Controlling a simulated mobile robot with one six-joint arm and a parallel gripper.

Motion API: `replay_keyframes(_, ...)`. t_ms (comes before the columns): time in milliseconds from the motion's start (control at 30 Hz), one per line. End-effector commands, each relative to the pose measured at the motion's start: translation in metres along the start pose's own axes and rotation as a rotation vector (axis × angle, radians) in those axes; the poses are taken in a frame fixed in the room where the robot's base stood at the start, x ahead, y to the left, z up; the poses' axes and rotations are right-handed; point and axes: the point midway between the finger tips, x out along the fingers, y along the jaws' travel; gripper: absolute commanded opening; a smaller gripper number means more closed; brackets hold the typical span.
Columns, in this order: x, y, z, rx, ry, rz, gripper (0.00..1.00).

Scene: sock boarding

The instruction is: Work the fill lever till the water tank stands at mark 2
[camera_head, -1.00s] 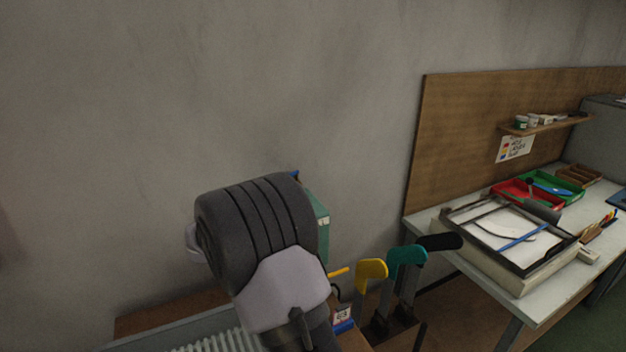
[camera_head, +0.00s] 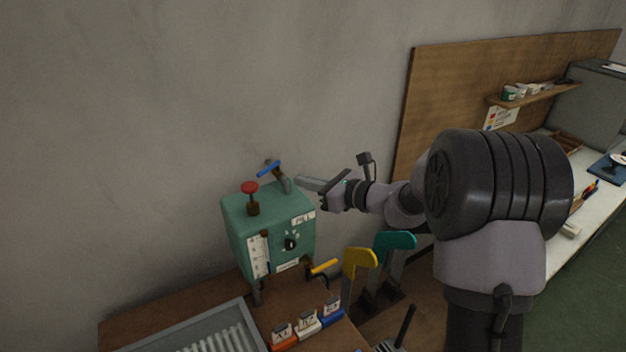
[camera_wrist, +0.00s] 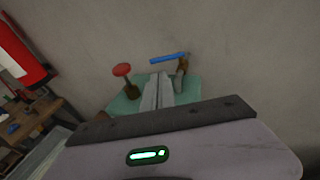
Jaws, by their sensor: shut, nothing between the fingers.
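The green water tank (camera_head: 268,232) stands on the brown bench against the wall. A blue lever (camera_head: 269,169) sits on a tap at its top back; it also shows in the wrist view (camera_wrist: 169,58). A label on the tank (camera_head: 303,217) seems to read "FILL". A red knob (camera_head: 250,188) stands on the tank's top left. The white scale (camera_head: 258,257) is on the front; its level is too small to read. My gripper (camera_head: 299,183) is shut and empty, its fingers pointing left close to the tap. I cannot tell whether they touch it.
A black dial (camera_head: 291,244) is on the tank front. Yellow (camera_head: 360,260) and teal (camera_head: 395,241) foot-shaped boards stand right of the tank. Numbered blocks (camera_head: 307,322) and a grey ribbed tray (camera_head: 200,335) lie in front. The wall is close behind; space above the tank is free.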

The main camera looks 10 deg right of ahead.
Motion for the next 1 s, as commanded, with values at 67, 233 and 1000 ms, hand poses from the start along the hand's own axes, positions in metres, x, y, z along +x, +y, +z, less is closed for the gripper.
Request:
replay_keyframes(67,0.018,0.002,-0.002,-0.002,0.000,0.004,0.00)
replay_keyframes(233,0.056,0.001,-0.002,-0.002,0.000,0.004,0.00)
replay_keyframes(1000,0.108,0.002,0.000,-0.002,0.000,0.003,0.00)
